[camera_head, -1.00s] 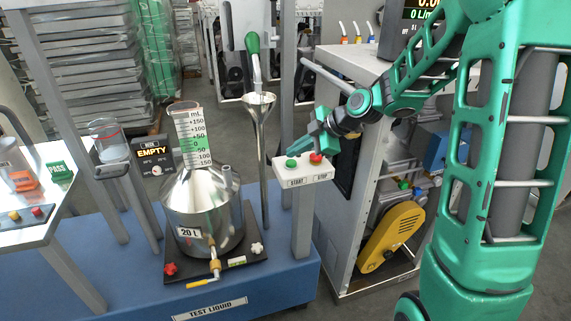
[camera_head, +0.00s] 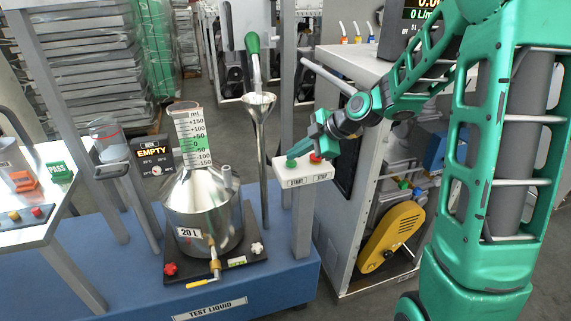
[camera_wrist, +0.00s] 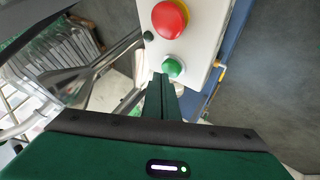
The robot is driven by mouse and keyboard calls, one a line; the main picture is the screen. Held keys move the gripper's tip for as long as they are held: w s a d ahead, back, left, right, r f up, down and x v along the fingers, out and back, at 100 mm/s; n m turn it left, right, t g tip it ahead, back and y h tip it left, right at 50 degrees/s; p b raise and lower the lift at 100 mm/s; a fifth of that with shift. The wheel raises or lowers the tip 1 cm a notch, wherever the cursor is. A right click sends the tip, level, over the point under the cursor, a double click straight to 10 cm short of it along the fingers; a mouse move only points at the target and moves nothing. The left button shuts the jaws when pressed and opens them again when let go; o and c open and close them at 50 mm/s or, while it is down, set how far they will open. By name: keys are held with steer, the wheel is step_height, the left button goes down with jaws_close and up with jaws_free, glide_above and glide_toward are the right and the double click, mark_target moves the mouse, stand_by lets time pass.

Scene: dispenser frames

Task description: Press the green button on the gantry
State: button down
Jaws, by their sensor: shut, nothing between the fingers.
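The green START button (camera_head: 291,163) is on the white top of a control post (camera_head: 302,181). The red STOP button (camera_head: 315,157) is to its right. My gripper (camera_head: 297,150) is shut and empty, with its fingertips just above the green button. In the wrist view, the fingertips (camera_wrist: 160,79) are right beside the green button (camera_wrist: 173,67), overlapping its edge. The red button (camera_wrist: 169,18) lies beyond it. I cannot tell whether the fingertips touch the green button.
A steel 20 L vessel (camera_head: 201,214) with a graduated neck stands left of the post on a blue platform (camera_head: 130,285). A funnel (camera_head: 258,100) on a tall pipe stands between them. A grey cabinet (camera_head: 345,230) with a yellow guard is to the right.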

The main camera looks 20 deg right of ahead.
mark_target(295, 163)
steer(key=shift+f, duration=0.45)
stand_by(0.7)
steer(key=shift+r, duration=0.9)
steer(key=shift+r, duration=2.55)
